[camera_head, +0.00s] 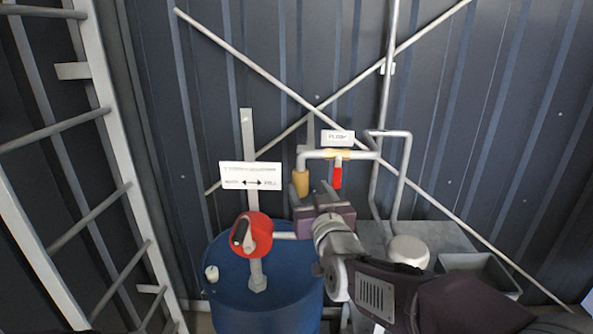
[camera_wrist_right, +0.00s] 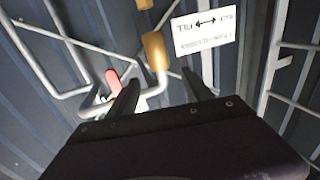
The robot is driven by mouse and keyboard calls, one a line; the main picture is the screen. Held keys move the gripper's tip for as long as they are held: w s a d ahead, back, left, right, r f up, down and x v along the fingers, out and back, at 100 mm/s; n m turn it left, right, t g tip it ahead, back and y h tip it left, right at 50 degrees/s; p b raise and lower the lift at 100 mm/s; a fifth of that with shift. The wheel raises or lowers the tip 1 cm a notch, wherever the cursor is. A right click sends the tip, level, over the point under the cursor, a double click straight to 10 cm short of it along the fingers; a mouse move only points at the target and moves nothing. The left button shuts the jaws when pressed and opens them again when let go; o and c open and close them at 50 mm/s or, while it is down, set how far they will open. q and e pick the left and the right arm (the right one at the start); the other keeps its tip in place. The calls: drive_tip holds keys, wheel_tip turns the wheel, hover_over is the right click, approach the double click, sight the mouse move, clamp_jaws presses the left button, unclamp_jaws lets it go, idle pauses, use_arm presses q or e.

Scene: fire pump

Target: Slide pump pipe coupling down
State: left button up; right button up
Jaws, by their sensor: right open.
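The pump pipe coupling (camera_head: 300,183) is a short yellow-tan sleeve on the downturned left end of a grey pipe (camera_head: 318,154). In the right wrist view the coupling (camera_wrist_right: 155,50) shows ahead of the fingers, around the middle of the gap between them. My right gripper (camera_head: 313,190) is open, just below and beside the coupling in the head view. Its two dark fingers also show in the wrist view (camera_wrist_right: 160,84), with nothing visibly clamped between them. I cannot tell whether a finger touches the coupling. My left gripper is not in view.
A blue barrel (camera_head: 262,300) with a red hand pump (camera_head: 252,235) stands below left. A red valve handle (camera_head: 337,178) hangs right of the coupling. A white arrow sign (camera_head: 250,175) is left of it. A ladder (camera_head: 100,110) stands at far left; crossed braces line the wall.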

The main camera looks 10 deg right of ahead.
sight(302, 178)
drive_tip(key=w, duration=0.3)
drive_tip(key=w+p, duration=0.1)
drive_tip(key=w, duration=0.2)
drive_tip(key=w+p, duration=0.1)
drive_tip(key=w, duration=0.2)
drive_tip(key=shift+d+f, duration=0.1)
drive_tip(key=shift+f, duration=0.15)
drive_tip(key=shift+w+r, duration=0.1)
drive_tip(key=shift+w, duration=0.15)
clamp_jaws()
